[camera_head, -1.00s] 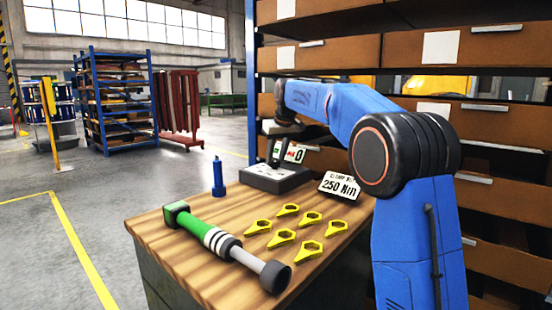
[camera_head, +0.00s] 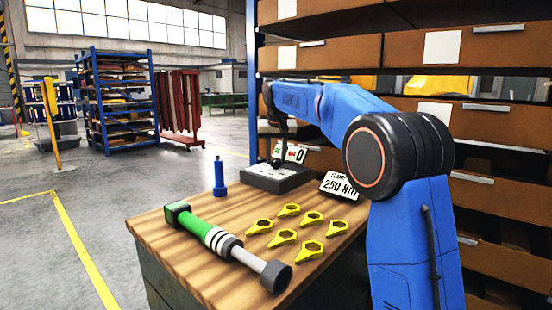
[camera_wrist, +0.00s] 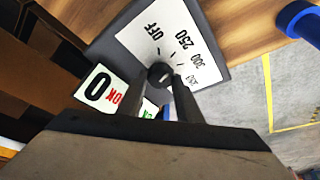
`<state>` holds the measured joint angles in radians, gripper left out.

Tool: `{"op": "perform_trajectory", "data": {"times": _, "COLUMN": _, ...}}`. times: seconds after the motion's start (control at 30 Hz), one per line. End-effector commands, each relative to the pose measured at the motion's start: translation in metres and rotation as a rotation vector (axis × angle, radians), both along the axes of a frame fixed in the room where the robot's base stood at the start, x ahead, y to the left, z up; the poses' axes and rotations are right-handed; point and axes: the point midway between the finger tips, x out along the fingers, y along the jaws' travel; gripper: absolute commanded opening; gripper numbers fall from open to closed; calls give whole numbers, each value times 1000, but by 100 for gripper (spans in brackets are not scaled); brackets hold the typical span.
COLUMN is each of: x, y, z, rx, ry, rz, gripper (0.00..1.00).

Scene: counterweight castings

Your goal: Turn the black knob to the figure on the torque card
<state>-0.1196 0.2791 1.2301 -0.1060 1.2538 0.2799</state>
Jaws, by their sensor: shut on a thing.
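The black knob (camera_wrist: 160,75) sits on a white dial plate (camera_wrist: 135,35) marked OFF, 250, 300 and a further figure that is hard to read. My gripper (camera_wrist: 168,84) is shut on the knob, one finger on each side. A small pale mark shows on the knob, but I cannot tell which figure it points at. In the head view my gripper (camera_head: 278,158) reaches down to the dark dial box (camera_head: 276,180) at the back of the bench. The torque card (camera_head: 339,186) reads 250 Nm and stands right of the box.
A display (camera_head: 291,153) behind the box reads 0; it also shows in the wrist view (camera_wrist: 98,88). A blue upright tool (camera_head: 219,178), a green torque wrench (camera_head: 222,243) and several yellow pieces (camera_head: 283,237) are on the wooden bench (camera_head: 170,250). Shelving stands close behind.

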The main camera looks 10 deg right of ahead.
Motion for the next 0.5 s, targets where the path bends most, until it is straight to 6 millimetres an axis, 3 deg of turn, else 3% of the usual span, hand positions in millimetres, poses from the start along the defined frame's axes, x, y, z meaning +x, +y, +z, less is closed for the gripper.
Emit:
{"op": "perform_trajectory", "data": {"times": 0.17, "x": 0, "y": 0, "z": 0, "rx": 0, "ry": -1, "rz": 0, "gripper": 10}}
{"op": "perform_trajectory", "data": {"times": 0.2, "x": 0, "y": 0, "z": 0, "rx": -1, "ry": -1, "rz": 1, "gripper": 34}}
{"op": "perform_trajectory", "data": {"times": 0.27, "x": 0, "y": 0, "z": 0, "rx": -1, "ry": -1, "rz": 1, "gripper": 49}}
{"op": "perform_trajectory", "data": {"times": 0.5, "x": 0, "y": 0, "z": 0, "rx": 0, "ry": 0, "rz": 1, "gripper": 51}}
